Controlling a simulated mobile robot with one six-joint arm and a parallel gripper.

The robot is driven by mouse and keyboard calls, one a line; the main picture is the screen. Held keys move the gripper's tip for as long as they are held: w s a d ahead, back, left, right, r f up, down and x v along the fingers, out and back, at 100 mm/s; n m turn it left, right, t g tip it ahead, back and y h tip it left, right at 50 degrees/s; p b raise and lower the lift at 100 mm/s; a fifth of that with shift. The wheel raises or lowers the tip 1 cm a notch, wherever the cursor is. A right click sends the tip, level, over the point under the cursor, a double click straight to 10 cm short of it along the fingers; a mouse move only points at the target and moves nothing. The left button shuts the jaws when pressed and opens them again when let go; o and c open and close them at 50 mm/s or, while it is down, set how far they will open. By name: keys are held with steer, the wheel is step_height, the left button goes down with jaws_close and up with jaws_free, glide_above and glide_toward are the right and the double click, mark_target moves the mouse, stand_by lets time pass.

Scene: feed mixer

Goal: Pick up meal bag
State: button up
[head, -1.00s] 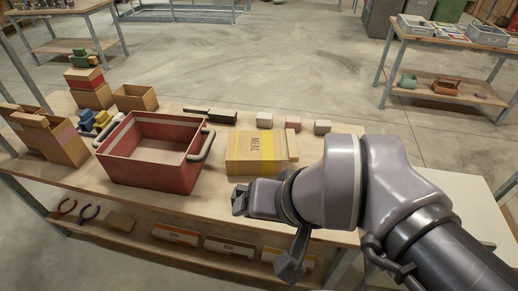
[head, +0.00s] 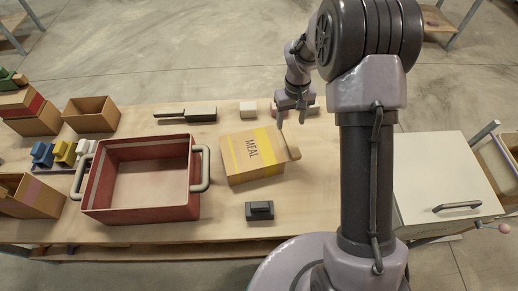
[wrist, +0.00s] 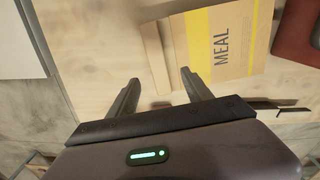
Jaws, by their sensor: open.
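The meal bag (head: 252,155) is a tan block with a yellow band and the word MEAL. It lies on the wooden table, right of the red bin, with a pale strip at its right end. In the wrist view the meal bag (wrist: 222,42) is at upper right, beyond the fingertips. My gripper (head: 291,119) is above the table near the bag's far right corner. In the wrist view my gripper (wrist: 157,78) has its two fingers apart with only table and part of the pale strip showing between them. It is open and not touching the bag.
The red bin (head: 145,185) with grey handles stands left of the bag. A small dark block (head: 259,210) lies in front of the bag. A dark tool (head: 186,113) and a white block (head: 248,110) lie behind. A white cabinet (head: 442,180) stands at right.

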mark_target(290, 138)
steer(key=f, duration=0.2)
steer(key=f+b, duration=0.1)
steer(key=f, duration=0.2)
steer(key=f+b, duration=0.1)
steer(key=f, duration=0.2)
steer(key=shift+s+d, duration=0.1)
steer(key=shift+d, duration=0.2)
steer(key=shift+r, duration=0.1)
steer(key=shift+c, duration=1.1)
jaws_close()
